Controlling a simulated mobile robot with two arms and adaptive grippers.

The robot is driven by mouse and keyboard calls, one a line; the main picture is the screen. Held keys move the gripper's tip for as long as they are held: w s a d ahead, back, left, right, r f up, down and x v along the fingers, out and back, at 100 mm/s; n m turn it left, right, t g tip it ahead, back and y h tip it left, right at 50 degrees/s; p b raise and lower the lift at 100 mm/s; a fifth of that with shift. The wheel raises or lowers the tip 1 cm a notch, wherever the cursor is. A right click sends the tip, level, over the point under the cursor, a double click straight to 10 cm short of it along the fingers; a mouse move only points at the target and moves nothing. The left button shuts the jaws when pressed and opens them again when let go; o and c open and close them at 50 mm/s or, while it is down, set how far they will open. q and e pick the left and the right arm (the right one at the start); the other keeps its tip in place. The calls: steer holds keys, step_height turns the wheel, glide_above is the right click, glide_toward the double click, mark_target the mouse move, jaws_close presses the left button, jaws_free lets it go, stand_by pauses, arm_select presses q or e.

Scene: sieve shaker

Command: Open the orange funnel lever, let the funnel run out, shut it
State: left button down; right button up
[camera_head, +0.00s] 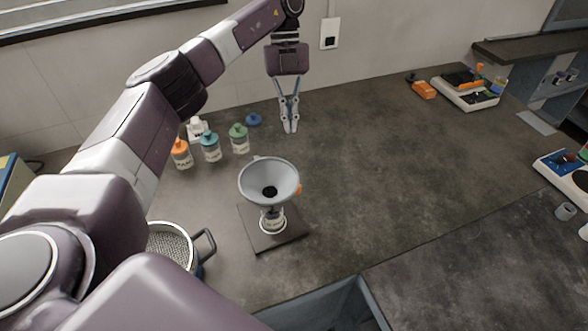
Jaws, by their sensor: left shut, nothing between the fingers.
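The grey funnel (270,172) stands upright over a small jar (272,222) on a dark square plate (293,236). Its bowl shows a dark opening at the bottom and looks empty of any visible heap. A small part of the orange lever (299,189) shows at the funnel's right side; the rest is hidden by the bowl, so its position cannot be told. My left gripper (290,130) points down, shut and empty, behind the funnel and slightly right of it, clear of funnel and lever. My right gripper is not in view.
Several bottles with coloured caps (210,148) and a loose blue cap (253,119) stand behind left of the funnel. A sieve pan (171,243) is at the front left. A balance (467,90) is at the far right. The counter right of the funnel is clear.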

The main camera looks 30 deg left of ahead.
arm_select(q)
steer(key=s+d+f+p, duration=0.5)
steer(key=f, duration=0.4)
steer(key=shift+s+f+p, duration=0.25)
steer(key=shift+s+p, duration=0.1)
steer(key=shift+s, duration=0.05)
steer(key=shift+a, duration=0.15)
